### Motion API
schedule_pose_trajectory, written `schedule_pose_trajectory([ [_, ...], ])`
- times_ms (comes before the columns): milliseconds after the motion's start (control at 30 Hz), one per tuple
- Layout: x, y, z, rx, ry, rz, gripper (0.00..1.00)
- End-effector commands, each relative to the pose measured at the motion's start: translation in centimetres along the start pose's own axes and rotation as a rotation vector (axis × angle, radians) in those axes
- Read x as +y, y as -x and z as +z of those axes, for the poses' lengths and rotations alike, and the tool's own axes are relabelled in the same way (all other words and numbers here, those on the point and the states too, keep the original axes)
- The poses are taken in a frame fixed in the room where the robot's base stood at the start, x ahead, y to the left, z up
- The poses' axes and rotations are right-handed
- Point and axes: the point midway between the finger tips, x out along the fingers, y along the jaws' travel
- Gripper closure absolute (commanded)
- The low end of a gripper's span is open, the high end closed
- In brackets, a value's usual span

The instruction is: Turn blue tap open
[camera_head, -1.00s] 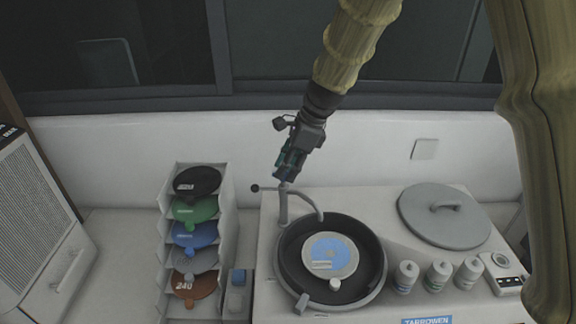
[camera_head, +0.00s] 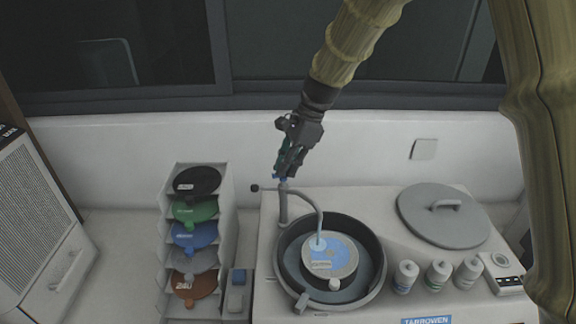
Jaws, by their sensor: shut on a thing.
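The blue tap (camera_head: 280,178) sits on top of the grey faucet post, and only a small part of it shows under my fingertips. The faucet's curved grey spout (camera_head: 311,196) arches to the right over the round dark bowl (camera_head: 372,238). A pale blue stream of water (camera_head: 319,236) falls from the spout onto the blue and white disc (camera_head: 335,258) in the bowl. My gripper (camera_head: 283,172) points down from above and is shut on the blue tap, hiding most of it.
A rack of coloured discs (camera_head: 196,209) stands to the left. A round grey lid (camera_head: 444,215) lies on the machine top at the right. Several small bottles (camera_head: 438,273) stand right of the bowl. A white wall is close behind the faucet.

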Motion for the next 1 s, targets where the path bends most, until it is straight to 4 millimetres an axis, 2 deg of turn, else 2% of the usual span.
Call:
schedule_pose_trajectory([
  [1000, -0.57, -0.6, 0.3, -0.004, 0.884, 0.375, 1.0],
])
